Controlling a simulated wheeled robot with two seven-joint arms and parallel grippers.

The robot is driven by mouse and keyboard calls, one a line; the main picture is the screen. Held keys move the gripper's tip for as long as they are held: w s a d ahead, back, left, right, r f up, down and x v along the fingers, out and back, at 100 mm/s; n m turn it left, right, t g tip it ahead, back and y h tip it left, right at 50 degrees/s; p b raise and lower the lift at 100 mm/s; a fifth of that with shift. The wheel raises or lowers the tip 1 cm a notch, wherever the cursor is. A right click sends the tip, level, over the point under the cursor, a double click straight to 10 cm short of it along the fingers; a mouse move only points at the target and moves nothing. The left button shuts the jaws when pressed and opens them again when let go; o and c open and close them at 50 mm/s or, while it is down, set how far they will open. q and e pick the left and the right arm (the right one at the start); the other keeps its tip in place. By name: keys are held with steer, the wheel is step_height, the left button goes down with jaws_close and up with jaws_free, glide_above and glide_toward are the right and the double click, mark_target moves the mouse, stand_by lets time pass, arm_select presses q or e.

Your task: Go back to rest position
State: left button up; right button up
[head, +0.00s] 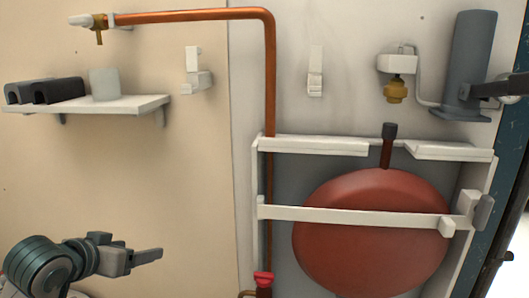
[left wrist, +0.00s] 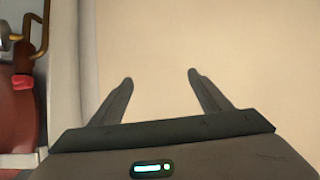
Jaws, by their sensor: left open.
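My left gripper (head: 148,256) is at the lower left of the head view, in front of the beige wall and below the shelf. Its fingers point right. In the left wrist view its two fingers (left wrist: 160,76) are spread apart with nothing between them, and plain wall shows beyond. My right gripper does not show in either view.
A white shelf (head: 130,106) holds dark clips (head: 58,90) and a pale cup (head: 104,84). A copper pipe (head: 270,85) runs down the wall. A red tank (head: 370,245) sits in a white frame (head: 310,146) at right. The wall between gripper and pipe is clear.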

arm_select(q)
steer(key=s+d+f+g, duration=0.2)
steer(key=s+f, duration=0.4)
steer(key=f, duration=0.5)
steer(key=s+d+f+g, duration=0.2)
steer(key=s+f, duration=0.5)
steer(key=f, duration=0.5)
steer(key=s+d+f+g+y, duration=0.1)
steer(key=s+f+g, duration=0.1)
steer(key=s+f, duration=0.7)
steer(key=s+d+f+g+y, duration=0.15)
steer(key=s+f, duration=0.25)
steer(key=s, duration=0.8)
step_height(320, 180, down, 30)
steer(key=s+g+b, duration=0.1)
steer(key=b, duration=0.3)
steer(key=s+a+f+b, duration=0.1)
steer(key=s+f+b, duration=0.1)
steer(key=s+f, duration=0.7)
steer(key=s+a+f+g+b, duration=0.1)
steer(key=s+f, duration=0.9)
steer(key=f, duration=0.5)
steer(key=shift+a+b, duration=0.4)
